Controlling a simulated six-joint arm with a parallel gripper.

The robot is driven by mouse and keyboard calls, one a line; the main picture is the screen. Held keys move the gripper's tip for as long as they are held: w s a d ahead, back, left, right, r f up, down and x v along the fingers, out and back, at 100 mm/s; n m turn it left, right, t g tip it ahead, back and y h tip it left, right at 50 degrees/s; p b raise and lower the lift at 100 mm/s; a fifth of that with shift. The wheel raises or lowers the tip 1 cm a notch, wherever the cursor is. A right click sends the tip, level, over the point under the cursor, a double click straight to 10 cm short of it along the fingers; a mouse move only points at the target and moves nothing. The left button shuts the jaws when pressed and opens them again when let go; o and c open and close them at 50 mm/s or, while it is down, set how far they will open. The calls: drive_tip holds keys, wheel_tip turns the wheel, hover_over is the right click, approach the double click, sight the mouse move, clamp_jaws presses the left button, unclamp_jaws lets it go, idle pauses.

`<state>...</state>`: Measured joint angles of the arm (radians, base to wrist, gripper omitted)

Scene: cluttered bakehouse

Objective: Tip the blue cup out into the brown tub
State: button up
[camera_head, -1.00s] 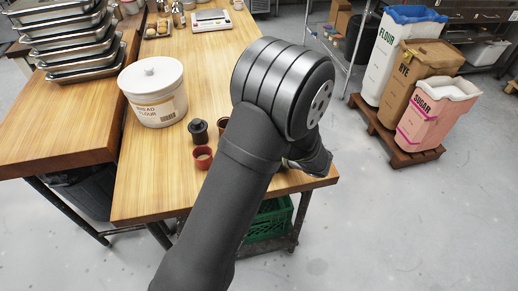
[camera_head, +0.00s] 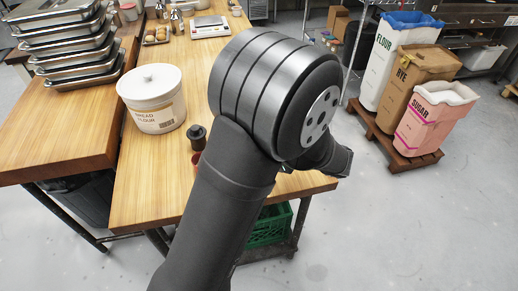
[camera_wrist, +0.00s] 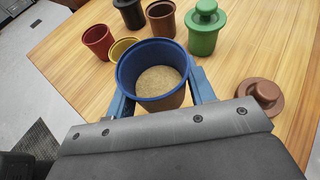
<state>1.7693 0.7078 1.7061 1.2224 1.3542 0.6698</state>
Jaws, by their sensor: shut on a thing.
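The blue cup (camera_wrist: 130,68) is upright or nearly so between the fingers of my gripper (camera_wrist: 160,88), which is shut on it. Tan grainy stuff lies inside the cup. I cannot tell how far the cup is above the table. The brown tub (camera_wrist: 161,20) stands open beyond the cup in the wrist view, between a black lidded tub and a green lidded tub. A brown lid (camera_wrist: 257,96) lies on the table at the right. In the head view my arm hides the gripper, the blue cup and the brown tub.
A red cup (camera_wrist: 97,42) and a yellow cup (camera_wrist: 122,49) stand left of the brown tub. The black tub (camera_wrist: 131,14) and green tub (camera_wrist: 204,32) flank it. A white flour crock (camera_head: 153,98) stands farther left on the wooden table (camera_head: 150,190). Bare wood shows right of the green tub.

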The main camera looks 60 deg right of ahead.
drive_tip(key=w+a+r+v, duration=0.1)
drive_tip(key=v, duration=0.6)
drive_tip(key=shift+w+d+r+n+g+y, duration=0.15)
drive_tip(key=shift+w+d+n+y, duration=0.95)
drive_tip(key=shift+w, duration=2.75)
drive_tip(key=shift+w+d+n+g+y, duration=0.25)
drive_tip(key=shift+w+d+n+y, duration=0.8)
drive_tip(key=shift+w, duration=2.75)
drive_tip(key=shift+w+d+r+n+g+y, duration=0.15)
drive_tip(key=shift+w+d+n+y, duration=0.95)
drive_tip(key=shift+w, duration=2.75)
drive_tip(key=shift+d+r+n+g+h, duration=0.15)
drive_tip(key=shift+n+g+h, duration=0.45)
drive_tip(key=shift+n+h, duration=1.1)
drive_tip(key=shift+d+n+g+h, duration=0.1)
drive_tip(key=shift+n+g+h, duration=0.7)
drive_tip(key=shift+h, duration=1.6)
drive_tip(key=shift+d+r+n+g+h, duration=0.15)
drive_tip(key=shift+n+g+h, duration=0.2)
drive_tip(key=shift+n+h, duration=1.45)
drive_tip(key=shift+f+h, duration=0.1)
drive_tip(key=shift+h, duration=0.35)
